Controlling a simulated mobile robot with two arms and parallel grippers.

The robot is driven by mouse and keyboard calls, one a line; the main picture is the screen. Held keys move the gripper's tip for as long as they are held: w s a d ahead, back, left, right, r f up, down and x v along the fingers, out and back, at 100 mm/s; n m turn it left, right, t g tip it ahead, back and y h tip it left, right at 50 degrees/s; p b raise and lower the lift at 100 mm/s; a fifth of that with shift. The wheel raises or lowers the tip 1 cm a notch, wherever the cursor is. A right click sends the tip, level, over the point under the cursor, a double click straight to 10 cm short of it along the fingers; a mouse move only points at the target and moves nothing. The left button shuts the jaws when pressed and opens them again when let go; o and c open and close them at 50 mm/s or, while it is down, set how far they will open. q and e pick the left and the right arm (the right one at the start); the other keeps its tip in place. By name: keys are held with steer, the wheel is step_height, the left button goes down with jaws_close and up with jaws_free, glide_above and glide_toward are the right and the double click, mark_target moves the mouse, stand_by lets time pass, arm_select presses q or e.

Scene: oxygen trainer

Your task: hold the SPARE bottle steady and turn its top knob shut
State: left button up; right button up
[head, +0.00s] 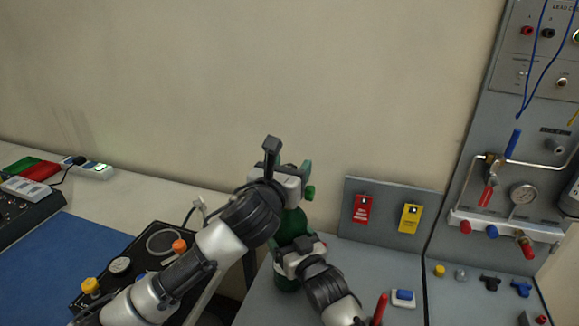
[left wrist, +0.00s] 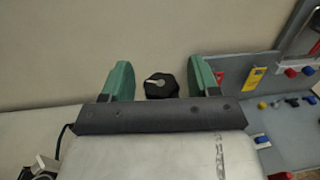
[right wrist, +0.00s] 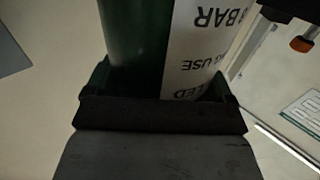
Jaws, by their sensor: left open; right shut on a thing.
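The green bottle (head: 291,226) stands upright on the grey bench, partly hidden behind my arms. It fills the top of the right wrist view (right wrist: 138,40), with a white label (right wrist: 205,45) printed in dark letters. My right gripper (head: 299,254) is shut around its body; its fingers flank the bottle in the right wrist view (right wrist: 160,85). My left gripper (head: 305,180) is open at the bottle's top. In the left wrist view its green fingers (left wrist: 162,80) stand either side of the black top knob (left wrist: 161,87), with gaps on both sides. The knob carries a pale pointer mark.
Red (head: 362,208) and yellow (head: 410,218) tags hang on a low grey panel to the right. A gauge panel (head: 523,193) with valves stands farther right. A blue-and-white block (head: 403,298) and a red upright item (head: 379,309) are on the bench nearby.

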arm_select(q)
steer(key=c, duration=0.9)
steer(key=shift+h, duration=0.3)
steer(key=m+g+h, duration=0.1)
steer(key=m+h, duration=0.1)
steer(key=h, duration=0.1)
steer(key=shift+a+r+m+g, duration=0.1)
steer(key=shift+m+g, duration=0.3)
steer(key=m+g+h, duration=0.4)
steer(key=g+h, duration=0.1)
steer(key=shift+m+g, duration=0.3)
steer(key=shift+m, duration=0.1)
steer(key=shift+g, duration=0.4)
